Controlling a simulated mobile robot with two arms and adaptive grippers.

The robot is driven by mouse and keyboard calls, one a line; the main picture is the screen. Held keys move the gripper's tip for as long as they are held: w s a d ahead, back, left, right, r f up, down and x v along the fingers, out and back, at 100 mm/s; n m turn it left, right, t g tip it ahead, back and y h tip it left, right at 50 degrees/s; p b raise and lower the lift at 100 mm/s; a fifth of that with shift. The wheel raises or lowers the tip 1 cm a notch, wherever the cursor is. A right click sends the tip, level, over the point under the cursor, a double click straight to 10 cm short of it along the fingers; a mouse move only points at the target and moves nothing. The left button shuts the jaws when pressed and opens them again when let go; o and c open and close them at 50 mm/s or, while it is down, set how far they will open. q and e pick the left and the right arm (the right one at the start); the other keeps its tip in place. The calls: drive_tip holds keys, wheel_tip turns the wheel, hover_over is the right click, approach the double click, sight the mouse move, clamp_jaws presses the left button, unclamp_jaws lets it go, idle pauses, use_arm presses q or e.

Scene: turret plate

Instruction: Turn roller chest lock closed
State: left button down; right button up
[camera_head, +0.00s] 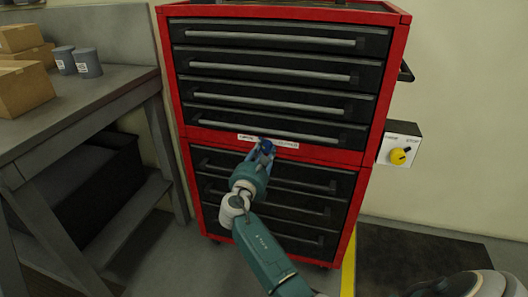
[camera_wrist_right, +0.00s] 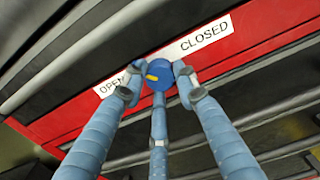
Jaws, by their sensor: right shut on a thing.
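The red roller chest (camera_head: 181,112) with black drawers stands against the wall. Its red middle strip carries a label reading OPEN on the left and CLOSED on the right. In the right wrist view a round blue lock knob (camera_wrist_right: 161,70) with a yellow mark sits between OPEN (camera_wrist_right: 107,88) and CLOSED (camera_wrist_right: 204,37). The yellow mark lies on the knob's left part, toward OPEN. My right gripper (camera_head: 264,149) is at the strip; in the wrist view its fingers (camera_wrist_right: 158,86) are shut around the knob. In the head view the gripper hides the knob. My left gripper is out of view.
A grey workbench (camera_head: 75,118) with cardboard boxes (camera_head: 25,88) and two grey canisters (camera_head: 87,63) stands left. A box with a yellow knob (camera_head: 398,156) is right of the chest. A dark mat and yellow floor line lie at lower right.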

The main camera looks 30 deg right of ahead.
drive_tip(key=shift+m, duration=1.1)
drive_tip(key=m+b, duration=0.3)
drive_tip(key=m, duration=0.3)
drive_tip(key=shift+f, duration=0.2)
drive_tip(key=m+b, duration=0.2)
drive_tip(key=m, duration=0.1)
drive_tip(key=shift+m, duration=0.4)
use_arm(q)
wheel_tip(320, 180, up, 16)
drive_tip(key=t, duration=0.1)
use_arm(e)
drive_tip(key=shift+m, duration=0.5)
drive_tip(key=shift+m+b, duration=1)
drive_tip(key=shift+m, duration=0.2)
drive_tip(key=shift+m+b, duration=0.75)
drive_tip(key=shift+m, duration=0.45)
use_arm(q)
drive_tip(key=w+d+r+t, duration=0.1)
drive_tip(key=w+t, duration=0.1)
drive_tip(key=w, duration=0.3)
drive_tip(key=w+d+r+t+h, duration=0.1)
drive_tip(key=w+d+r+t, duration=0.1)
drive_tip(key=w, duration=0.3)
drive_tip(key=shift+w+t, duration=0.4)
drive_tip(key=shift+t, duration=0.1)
